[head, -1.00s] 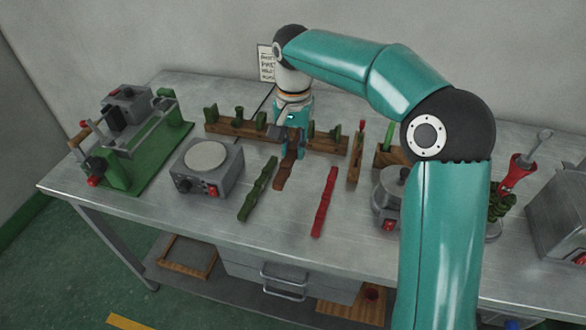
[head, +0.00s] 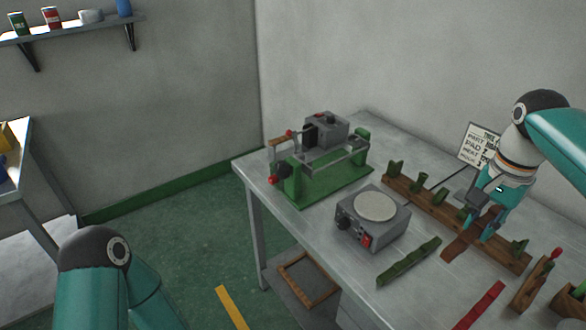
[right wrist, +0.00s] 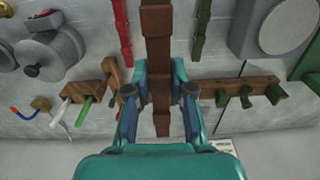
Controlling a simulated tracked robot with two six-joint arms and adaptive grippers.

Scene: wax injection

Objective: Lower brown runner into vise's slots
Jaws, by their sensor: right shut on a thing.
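The brown runner (head: 458,247) is a flat, notched strip. My right gripper (head: 474,230) is shut on it, in front of the wooden rack. In the right wrist view the runner (right wrist: 158,50) runs lengthwise between the fingers (right wrist: 160,92). I cannot tell whether it touches the table. The vise (head: 322,194), a green base with green end posts, rails, a crank handle and a grey box, stands at the table's far left end, well apart from the runner. Its slots are too small to make out. Only a link of my left arm shows; its gripper is out of view.
A grey hot plate (head: 372,222) stands between vise and runner. A green runner (head: 408,261) and a red runner (head: 480,306) lie on the table (head: 330,237). The wooden rack (head: 425,205) with green pieces runs behind. A small wooden holder (head: 533,284) stands right.

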